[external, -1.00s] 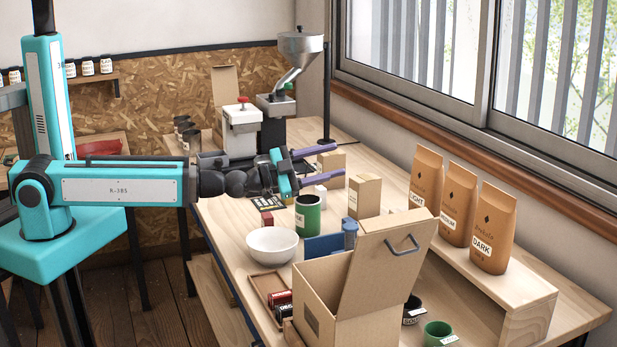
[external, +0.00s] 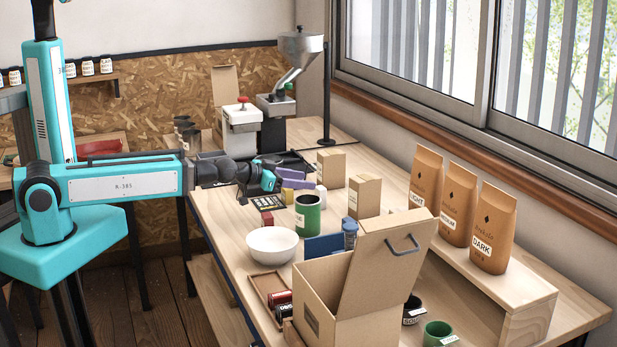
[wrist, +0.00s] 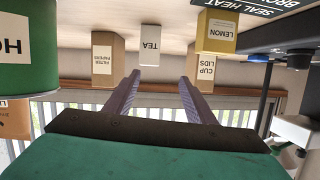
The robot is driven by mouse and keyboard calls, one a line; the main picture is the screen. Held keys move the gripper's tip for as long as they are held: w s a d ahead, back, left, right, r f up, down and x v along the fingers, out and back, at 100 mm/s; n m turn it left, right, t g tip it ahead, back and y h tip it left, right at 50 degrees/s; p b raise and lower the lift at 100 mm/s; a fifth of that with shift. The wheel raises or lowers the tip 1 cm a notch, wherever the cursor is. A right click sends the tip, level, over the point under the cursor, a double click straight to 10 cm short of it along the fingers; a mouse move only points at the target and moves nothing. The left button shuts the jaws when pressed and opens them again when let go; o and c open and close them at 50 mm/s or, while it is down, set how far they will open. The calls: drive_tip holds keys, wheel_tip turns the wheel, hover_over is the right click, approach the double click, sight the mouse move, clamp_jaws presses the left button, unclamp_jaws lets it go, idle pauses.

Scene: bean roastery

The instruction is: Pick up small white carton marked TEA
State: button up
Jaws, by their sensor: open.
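The small white carton marked TEA (wrist: 150,45) shows upside down in the wrist view, standing on the table just beyond and between my fingertips. In the external view it is a small white block (external: 321,194) beside the purple fingers, partly hidden. My gripper (wrist: 160,78) is open and empty, its two purple fingers apart and pointing towards the carton. In the external view my gripper (external: 310,180) is low over the table, left of the carton; I cannot tell the exact gap.
A yellow LEMON carton (wrist: 216,30), a CUP LIDS carton (wrist: 203,68) and a FILTER PAPERS carton (wrist: 107,58) stand around the TEA carton. A green can (external: 308,214), white bowl (external: 272,245) and open cardboard box (external: 350,300) stand towards the front.

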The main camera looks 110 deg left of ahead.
drive_tip(key=shift+n+h, duration=0.4)
drive_tip(key=shift+h, duration=0.2)
drive_tip(key=f, duration=0.1)
drive_tip(key=d+f, duration=0.1)
drive_tip(key=w+d+f, duration=0.1)
drive_tip(key=f, duration=0.1)
drive_tip(key=shift+s, duration=0.1)
drive_tip(key=b+x, duration=0.2)
drive_tip(key=b, duration=0.1)
drive_tip(key=shift+f, duration=0.15)
drive_tip(key=shift+a+b, duration=0.2)
drive_tip(key=shift+b, duration=0.5)
drive_tip(key=shift+w+a, duration=0.1)
drive_tip(key=shift+w, duration=0.15)
drive_tip(key=shift+p+x, duration=0.6)
drive_tip(key=shift+x, duration=1.8)
